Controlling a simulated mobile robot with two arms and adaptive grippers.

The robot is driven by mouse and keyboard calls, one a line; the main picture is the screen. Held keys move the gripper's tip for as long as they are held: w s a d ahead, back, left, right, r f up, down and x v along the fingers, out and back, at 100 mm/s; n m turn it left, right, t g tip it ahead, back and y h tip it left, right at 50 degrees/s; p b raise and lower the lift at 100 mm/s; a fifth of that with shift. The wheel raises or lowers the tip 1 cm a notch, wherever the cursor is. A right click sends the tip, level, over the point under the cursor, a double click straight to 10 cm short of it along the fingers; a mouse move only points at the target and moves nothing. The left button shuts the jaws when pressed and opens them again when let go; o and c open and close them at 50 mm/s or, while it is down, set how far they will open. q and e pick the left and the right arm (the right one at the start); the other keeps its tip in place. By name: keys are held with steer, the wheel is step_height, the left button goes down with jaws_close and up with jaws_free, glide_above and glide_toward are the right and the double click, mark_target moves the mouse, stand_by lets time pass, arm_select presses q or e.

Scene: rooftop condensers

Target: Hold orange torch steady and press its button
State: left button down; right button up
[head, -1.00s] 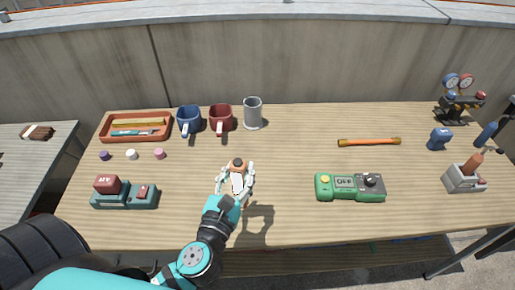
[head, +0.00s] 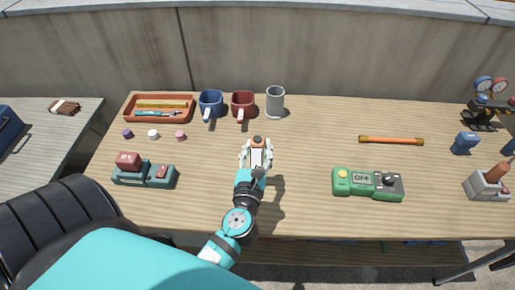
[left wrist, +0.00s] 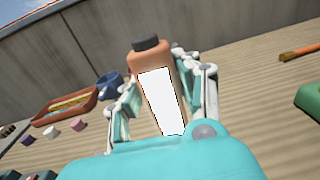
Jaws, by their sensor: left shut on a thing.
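The orange torch (head: 257,141) has a dark cap and a broad white face. It is near the middle of the wooden table in the head view and close up in the left wrist view (left wrist: 148,60). My left gripper (head: 256,156) is shut on it, one finger along each side, as the left wrist view also shows (left wrist: 162,95). The torch's cap end points away from me. I cannot make out a button on it, and its underside is hidden. I cannot tell whether it touches the table. My right gripper is not in view.
A teal device (head: 131,180) is left; a green box reading OFF (head: 366,184) is right. The wood between torch and green box is clear.

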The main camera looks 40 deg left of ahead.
arm_select(q)
steer(key=shift+f+b, duration=0.3)
steer(key=shift+f, duration=0.25)
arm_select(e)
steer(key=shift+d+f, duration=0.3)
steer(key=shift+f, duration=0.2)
arm_select(q)
steer(key=shift+f, duration=0.4)
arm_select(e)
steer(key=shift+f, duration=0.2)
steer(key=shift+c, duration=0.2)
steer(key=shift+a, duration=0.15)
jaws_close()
arm_select(q)
steer(key=shift+s+f, duration=0.1)
steer(key=shift+f, duration=0.05)
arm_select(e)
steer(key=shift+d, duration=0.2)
